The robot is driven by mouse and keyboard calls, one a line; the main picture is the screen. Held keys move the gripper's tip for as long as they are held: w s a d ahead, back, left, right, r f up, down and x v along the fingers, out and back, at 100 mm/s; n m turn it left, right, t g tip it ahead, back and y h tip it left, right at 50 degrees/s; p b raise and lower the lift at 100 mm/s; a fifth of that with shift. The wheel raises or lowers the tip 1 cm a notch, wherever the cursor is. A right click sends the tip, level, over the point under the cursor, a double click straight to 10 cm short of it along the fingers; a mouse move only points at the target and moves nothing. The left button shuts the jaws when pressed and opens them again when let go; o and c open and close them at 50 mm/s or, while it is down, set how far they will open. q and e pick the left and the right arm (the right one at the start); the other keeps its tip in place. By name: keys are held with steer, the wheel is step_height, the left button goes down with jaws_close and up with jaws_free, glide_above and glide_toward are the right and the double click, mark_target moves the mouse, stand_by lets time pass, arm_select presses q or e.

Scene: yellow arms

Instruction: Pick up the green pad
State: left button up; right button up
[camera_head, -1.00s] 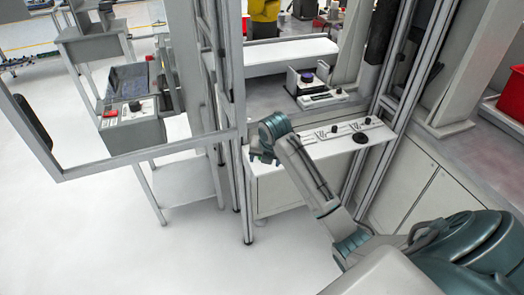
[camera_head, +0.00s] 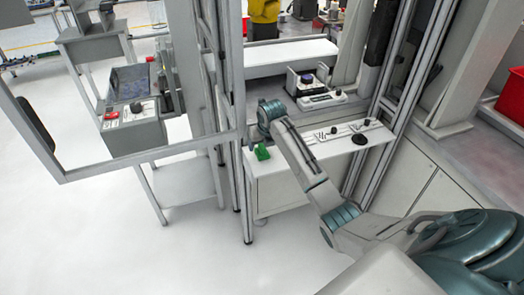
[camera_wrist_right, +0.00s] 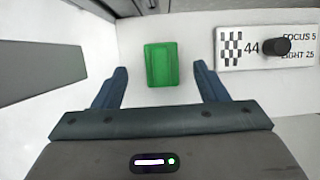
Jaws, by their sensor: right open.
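The green pad (camera_wrist_right: 161,65) lies on the white work surface in the right wrist view, a little beyond and between my right gripper's fingertips. In the head view the green pad (camera_head: 262,153) shows at the left end of the white shelf. My right gripper (camera_wrist_right: 161,75) is open and empty, with one dark blue finger on each side of the pad's near end and a gap to both. In the head view the right gripper (camera_head: 262,135) is mostly hidden behind its own wrist, just above the pad. My left gripper is not in view.
A control plate with a black knob (camera_wrist_right: 275,46) is right of the pad. The white shelf (camera_head: 300,160) sits in a metal frame (camera_head: 240,90), whose post rises left of the pad. A device with a purple top (camera_head: 306,79) stands behind.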

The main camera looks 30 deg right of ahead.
mark_target(262, 147)
steer(key=shift+x, duration=1.85)
steer(key=shift+s, duration=0.1)
steer(key=c, duration=1.1)
steer(key=shift+o, duration=0.2)
steer(key=shift+r+p, duration=0.1)
steer(key=shift+p, duration=0.25)
steer(key=shift+r+p, duration=0.7)
steer(key=shift+p, duration=0.15)
step_height(262, 147, up, 3)
steer(key=p, duration=0.3)
steer(key=shift+f, duration=0.1)
steer(key=s+p, duration=1.2)
steer(key=s, duration=0.4)
steer(key=shift+r+p, duration=0.3)
